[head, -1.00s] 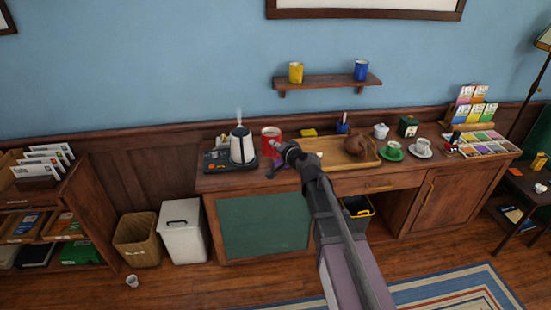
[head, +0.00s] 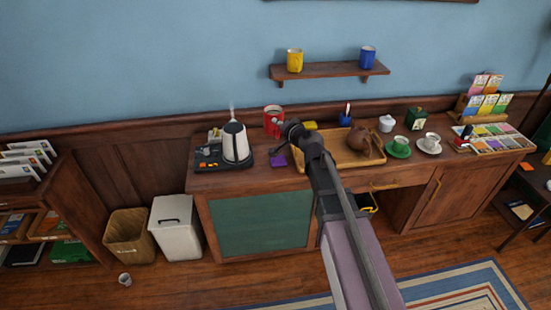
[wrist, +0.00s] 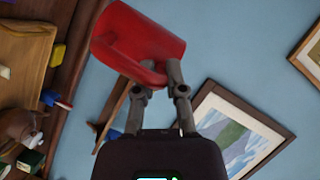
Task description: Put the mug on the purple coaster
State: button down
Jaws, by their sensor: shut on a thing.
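The red mug (head: 272,117) is held in the air above the back of the wooden counter, right of the kettle. My gripper (head: 282,127) is shut on it. In the wrist view the mug (wrist: 140,45) is large and red, lying sideways in the picture, with the gripper's fingertips (wrist: 160,72) at its lower side and handle. The purple coaster (head: 278,160) lies on the counter below the mug, left of the tray, with nothing seen on it.
The kettle (head: 236,145) stands on its dark base left of the coaster. A wooden tray (head: 318,158) with a brown teapot (head: 358,137) lies to the right. A yellow mug (head: 294,60) and a blue mug (head: 367,57) stand on the wall shelf (head: 330,73).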

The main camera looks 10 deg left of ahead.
jog(key=shift+w+a, duration=0.15)
dwell(0.3)
jog(key=shift+f+b, duration=0.4)
jog(key=s+d+f+b, duration=0.1)
jog(key=d+f+b, duration=0.1)
jog(key=f+b, duration=0.8)
jog(key=s+d+f+b, duration=0.2)
jog(key=f+b, duration=0.8)
jog(key=shift+f+m+h, duration=0.25)
jog(key=shift+m+h, duration=0.05)
jog(key=shift+h, duration=0.1)
jog(key=shift+d, duration=0.1)
jog(key=w+a+b, duration=0.1)
jog(key=w+a, duration=0.1)
jog(key=w, duration=0.5)
jog(key=w+a+f+b, duration=0.1)
jog(key=w, duration=0.7)
jog(key=shift+w+a+f, duration=0.25)
jog(key=shift+w+a, duration=0.05)
jog(key=shift+a, duration=0.05)
jog(key=shift+f+b, duration=1.7)
jog(key=shift+f, duration=0.05)
